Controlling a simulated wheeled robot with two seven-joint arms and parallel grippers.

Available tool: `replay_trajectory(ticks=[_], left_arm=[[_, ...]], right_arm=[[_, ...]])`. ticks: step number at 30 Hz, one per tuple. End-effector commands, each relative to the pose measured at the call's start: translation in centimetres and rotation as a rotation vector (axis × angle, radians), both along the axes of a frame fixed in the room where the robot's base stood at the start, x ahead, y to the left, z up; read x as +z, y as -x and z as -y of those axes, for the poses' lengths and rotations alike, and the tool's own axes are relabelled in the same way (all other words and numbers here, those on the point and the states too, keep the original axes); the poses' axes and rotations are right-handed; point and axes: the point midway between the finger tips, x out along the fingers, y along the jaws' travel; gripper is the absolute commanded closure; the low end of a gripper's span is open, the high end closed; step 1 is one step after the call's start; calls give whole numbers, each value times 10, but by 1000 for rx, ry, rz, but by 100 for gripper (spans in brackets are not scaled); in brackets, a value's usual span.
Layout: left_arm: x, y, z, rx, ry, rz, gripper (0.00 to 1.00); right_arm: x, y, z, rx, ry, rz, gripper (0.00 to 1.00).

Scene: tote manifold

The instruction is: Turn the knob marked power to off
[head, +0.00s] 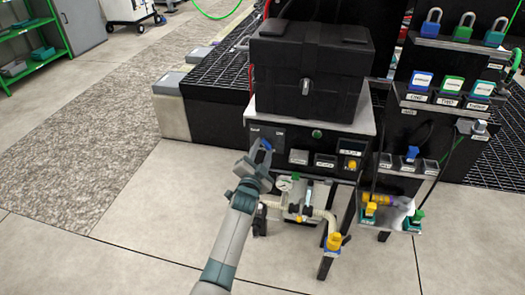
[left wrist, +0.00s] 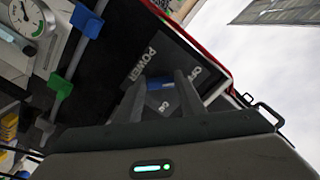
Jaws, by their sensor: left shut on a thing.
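The blue power knob (head: 266,144) sits on the dark panel (head: 292,138) at the left of the bench's front. In the left wrist view, the knob (left wrist: 158,84) shows between my fingers, next to the white words POWER and OFF. My left gripper (head: 261,155) reaches up to the panel and is shut on the knob; its fingers (left wrist: 160,95) stand on both sides of it. The fingers partly hide the knob and the lower label, so its exact pointing is hard to tell. My right gripper is in neither view.
A large black box (head: 310,75) stands on the bench above the panel. A green knob (head: 316,134) and a yellow knob (head: 351,164) are to the right. A gauge (head: 284,183) and pipes sit below. The left floor is open.

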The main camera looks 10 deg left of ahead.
Motion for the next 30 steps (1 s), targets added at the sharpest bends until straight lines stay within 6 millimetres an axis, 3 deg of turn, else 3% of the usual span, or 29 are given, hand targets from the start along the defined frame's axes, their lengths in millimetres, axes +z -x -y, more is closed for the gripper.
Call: replay_trajectory(ticks=[5,6,8,21,30], left_arm=[[-2,1,0,1,3,-4,86],[-2,1,0,1,3,-4,57],[-2,0,0,1,2,-4,45],[-1,4,0,0,0,-1,45],[-1,35,0,1,0,-2,45]], right_arm=[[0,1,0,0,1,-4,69],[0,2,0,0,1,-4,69],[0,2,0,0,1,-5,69],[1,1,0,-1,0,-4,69],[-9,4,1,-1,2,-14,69]])
